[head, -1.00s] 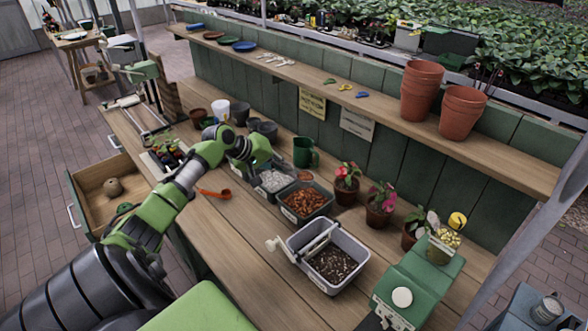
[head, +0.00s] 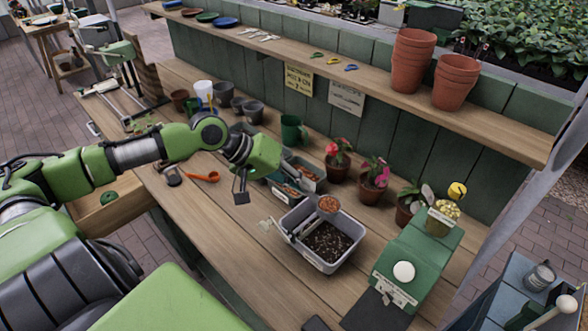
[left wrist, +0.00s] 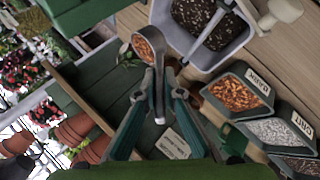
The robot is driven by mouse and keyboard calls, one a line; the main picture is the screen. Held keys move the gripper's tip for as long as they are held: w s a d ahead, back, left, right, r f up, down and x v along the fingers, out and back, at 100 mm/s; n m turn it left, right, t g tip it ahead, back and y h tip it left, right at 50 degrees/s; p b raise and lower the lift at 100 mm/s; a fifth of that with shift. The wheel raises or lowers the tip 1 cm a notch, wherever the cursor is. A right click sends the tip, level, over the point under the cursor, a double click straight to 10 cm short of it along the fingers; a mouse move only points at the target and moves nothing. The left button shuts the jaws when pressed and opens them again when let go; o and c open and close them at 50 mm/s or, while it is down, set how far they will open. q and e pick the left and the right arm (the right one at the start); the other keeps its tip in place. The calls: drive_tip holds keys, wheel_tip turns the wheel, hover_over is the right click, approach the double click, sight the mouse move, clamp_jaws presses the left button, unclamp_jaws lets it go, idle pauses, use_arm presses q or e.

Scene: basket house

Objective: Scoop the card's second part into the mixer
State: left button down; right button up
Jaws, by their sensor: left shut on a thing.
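My left gripper (head: 272,163) is shut on a scoop's handle, and the grip also shows in the left wrist view (left wrist: 160,105). The scoop's bowl (head: 328,203) holds orange-brown bark chips and hangs above the back rim of the mixer. The bowl also shows in the left wrist view (left wrist: 145,46). The mixer, a grey tub (head: 287,223) with a side crank, has dark soil (head: 326,241) inside. The bark bin (left wrist: 262,84) lies beside the mixer, partly hidden by my gripper in the head view. Two cards (head: 299,78) hang on the back wall; their writing is too small to read.
A grit bin (left wrist: 278,130) and another bin stand beside the bark bin. Potted flowers (head: 375,181) stand behind the mixer, and a green machine (head: 408,258) stands to its right. An orange scoop (head: 203,177) lies on the bench.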

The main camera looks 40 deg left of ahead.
sight(316, 198)
use_arm(q)
drive_tip(key=shift+w+d+r+y, duration=0.1)
drive_tip(key=shift+w+d+y, duration=0.05)
drive_tip(key=shift+d+y, duration=0.4)
drive_tip(key=shift+w+d+m+g+y+p, duration=0.15)
drive_tip(key=shift+d+m+g+y+p, duration=0.15)
drive_tip(key=shift+d+g+y+p, duration=0.25)
drive_tip(key=shift+w+d+m+y+p, duration=0.15)
drive_tip(key=shift+d+y+p, duration=0.2)
drive_tip(key=shift+y, duration=0.25)
drive_tip(key=shift+d+m+y+p, duration=0.2)
drive_tip(key=shift+y+p, duration=0.25)
drive_tip(key=shift+y, duration=0.15)
drive_tip(key=d+g+y+p, duration=0.1)
drive_tip(key=y+p, duration=0.1)
drive_tip(key=p, duration=0.3)
drive_tip(key=shift+w+d, duration=0.15)
drive_tip(key=shift+d, duration=0.2)
drive_tip(key=shift+w+d+f+m+y, duration=0.1)
drive_tip(key=shift+d+f+m+y, duration=0.15)
drive_tip(key=shift+d+y, duration=0.2)
drive_tip(key=d+y, duration=0.2)
drive_tip(key=y, duration=0.1)
drive_tip(key=shift+w+d+r+m+g, duration=0.1)
drive_tip(key=shift+w+m+g, duration=0.2)
drive_tip(key=shift+w+g, duration=0.1)
drive_tip(key=shift+d+y, duration=0.2)
drive_tip(key=shift+y, duration=0.25)
drive_tip(key=shift+s+a, duration=0.1)
